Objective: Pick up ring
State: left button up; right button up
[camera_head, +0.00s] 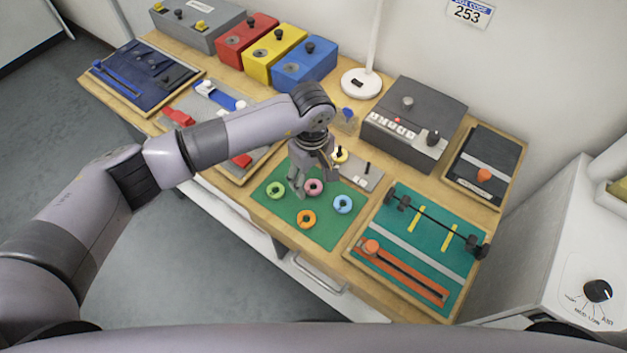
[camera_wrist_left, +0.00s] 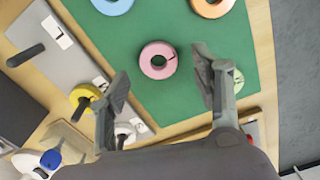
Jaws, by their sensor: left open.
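A pink ring (camera_head: 313,187) lies flat on a green mat (camera_head: 328,233); it also shows in the wrist view (camera_wrist_left: 145,60) near the centre. A green ring (camera_head: 275,191), an orange ring (camera_head: 306,219) and a blue ring (camera_head: 343,204) lie around it on the mat.
A teal panel (camera_head: 424,252) with a black bar and orange slider stands right of the mat. A dark grey box (camera_head: 404,128) with switches stands behind, beside a white lamp base (camera_head: 361,84). Red, yellow and blue boxes (camera_head: 305,66) line the back.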

pick_arm(q)
jog(key=shift+f, duration=0.7)
jog(key=shift+c, duration=0.4)
jog(key=c, duration=0.7)
jog(key=shift+r, duration=0.1)
